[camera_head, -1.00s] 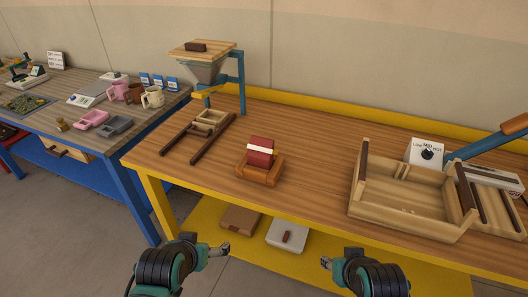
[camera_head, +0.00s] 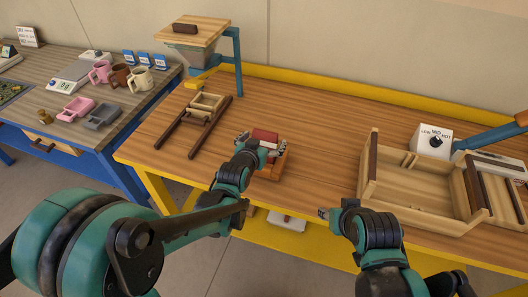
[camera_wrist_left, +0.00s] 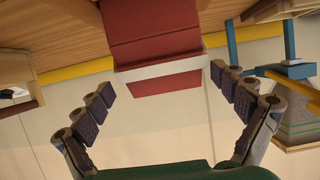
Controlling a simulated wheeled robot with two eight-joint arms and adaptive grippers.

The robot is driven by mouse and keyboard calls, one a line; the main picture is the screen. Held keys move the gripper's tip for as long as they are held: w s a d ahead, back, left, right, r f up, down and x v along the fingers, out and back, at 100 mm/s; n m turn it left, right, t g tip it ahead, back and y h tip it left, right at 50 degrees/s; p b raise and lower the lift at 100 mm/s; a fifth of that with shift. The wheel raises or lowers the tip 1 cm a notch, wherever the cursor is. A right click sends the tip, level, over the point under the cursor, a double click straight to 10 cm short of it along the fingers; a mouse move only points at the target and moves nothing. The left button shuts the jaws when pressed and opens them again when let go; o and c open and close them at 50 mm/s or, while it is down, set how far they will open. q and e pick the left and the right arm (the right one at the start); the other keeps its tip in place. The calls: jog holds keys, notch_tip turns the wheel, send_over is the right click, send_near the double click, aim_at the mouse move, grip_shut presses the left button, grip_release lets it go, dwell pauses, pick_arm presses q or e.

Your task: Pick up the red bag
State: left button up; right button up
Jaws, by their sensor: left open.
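The red bag (camera_head: 265,134) with a white band stands on a small wooden stand (camera_head: 279,164) on the wooden workbench. My left gripper (camera_head: 261,143) is at the near side of the bag and partly hides it. In the left wrist view, the red bag (camera_wrist_left: 150,28) shows at top centre, its white band towards me. The open fingers of my left gripper (camera_wrist_left: 163,82) are spread to either side, with no visible contact. My right gripper (camera_head: 324,213) is at the bench's front edge, away from the bag; its jaws are too small to read.
A wooden tray (camera_head: 418,208) and a dial box (camera_head: 432,141) are on the right of the bench. A hopper stand (camera_head: 190,37) and a wooden frame (camera_head: 187,125) are to the left. Bare bench top lies between the bag and the tray.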

pick_arm(q)
jog(key=b+x, duration=0.1)
jog(key=x, duration=0.1)
jog(key=b+x, duration=0.1)
jog(key=x, duration=0.2)
jog(key=shift+w+a, duration=0.1)
jog(key=shift+a, duration=0.1)
jog(key=shift+r, duration=0.1)
jog(key=shift+c, duration=0.4)
jog(key=c, duration=1.8)
